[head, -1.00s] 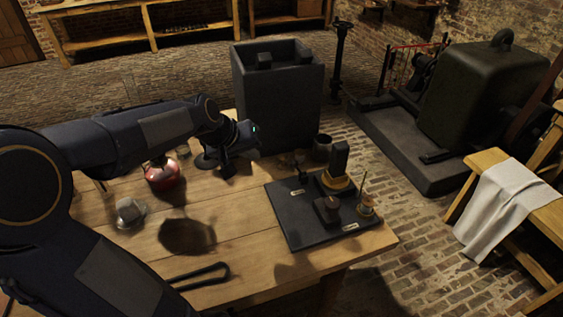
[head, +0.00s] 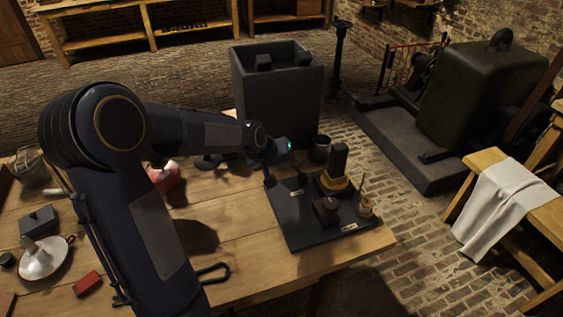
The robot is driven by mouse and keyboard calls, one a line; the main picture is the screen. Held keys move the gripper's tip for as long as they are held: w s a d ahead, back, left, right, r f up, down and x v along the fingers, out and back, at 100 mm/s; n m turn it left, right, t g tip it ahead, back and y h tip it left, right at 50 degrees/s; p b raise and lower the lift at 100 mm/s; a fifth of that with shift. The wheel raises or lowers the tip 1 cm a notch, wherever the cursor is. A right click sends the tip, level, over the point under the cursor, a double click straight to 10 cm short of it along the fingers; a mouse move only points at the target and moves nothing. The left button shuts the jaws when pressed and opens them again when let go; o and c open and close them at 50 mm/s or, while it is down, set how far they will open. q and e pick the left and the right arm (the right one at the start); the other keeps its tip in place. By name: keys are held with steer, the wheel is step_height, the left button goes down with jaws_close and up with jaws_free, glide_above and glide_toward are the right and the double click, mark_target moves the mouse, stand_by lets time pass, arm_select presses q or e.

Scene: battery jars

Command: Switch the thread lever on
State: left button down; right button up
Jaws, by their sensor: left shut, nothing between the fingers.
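A dark board (head: 316,236) lies on the right end of the wooden table. It carries a small dark lever (head: 300,178) near its back left, beside a pale label (head: 297,192). A second label (head: 349,226) is at the front right. The lettering is too small to read, so I cannot tell which part is the thread lever or how it is set. My left gripper (head: 270,182) is shut and empty, pointing down at the board's back left corner, left of the small lever. I cannot tell whether it touches the board. My right gripper is not in view.
On the board stand a dark block on a yellow base (head: 335,184), a dark knob-like block (head: 326,210) and a brass post (head: 364,206). A dark pot (head: 320,148) and a tall dark tank (head: 275,100) are behind. A red vessel (head: 168,178) is left.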

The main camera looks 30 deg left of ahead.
mark_target(295, 164)
arm_select(q)
steer(key=w+d+r+g+y+p, duration=0.2)
steer(key=p, duration=0.4)
steer(key=shift+w+r+m, duration=0.1)
steer(key=shift+r+m, duration=0.1)
steer(key=shift+m, duration=0.2)
steer(key=shift+w+d+g+y+p, duration=0.3)
steer(key=shift+g+p, duration=0.2)
steer(key=shift+p, duration=0.1)
steer(key=w+d+g+y, duration=0.1)
steer(key=w+d, duration=0.1)
steer(key=shift+w, duration=0.3)
steer(key=shift+r, duration=0.15)
